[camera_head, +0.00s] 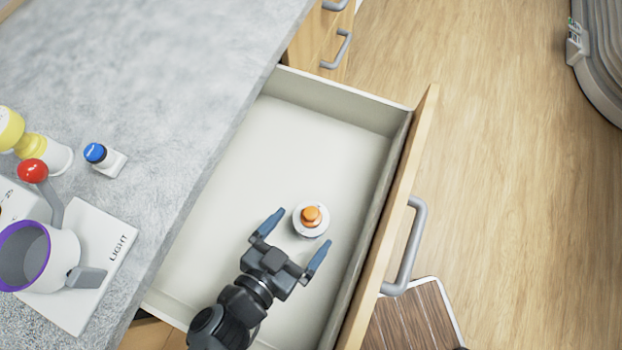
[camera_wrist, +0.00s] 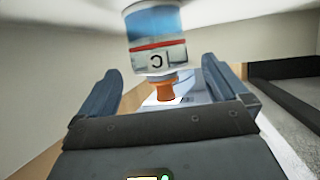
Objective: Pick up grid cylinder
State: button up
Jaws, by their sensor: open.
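A cylinder with an orange knob on top (camera_head: 311,217) stands upright in the open drawer and fits the grid cylinder, though no grid pattern shows. In the wrist view the cylinder (camera_wrist: 154,25) appears inverted, with a blue band, a red stripe and a white part with a dark mark. My gripper (camera_head: 304,228) is open, with its two blue-grey fingers pointing at the cylinder. The cylinder lies at the opening between the fingertips, and no firm contact shows. The fingers also show in the wrist view (camera_wrist: 160,72), left and right of the orange knob.
The open drawer (camera_head: 397,165) has walls all round; its front with a grey handle (camera_head: 408,245) is close to my gripper's right. The drawer floor beyond is clear. The grey counter (camera_head: 150,60) at left holds a blue-topped button (camera_head: 96,153), a mug (camera_head: 50,262) and a yellow-and-white item (camera_head: 30,146).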

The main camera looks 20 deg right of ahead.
jog(key=b+x, duration=0.1)
jog(key=x, duration=0.3)
jog(key=shift+w+d+f, duration=0.15)
jog(key=shift+w+d, duration=0.05)
jog(key=shift+d, duration=0.1)
jog(key=c, duration=1.3)
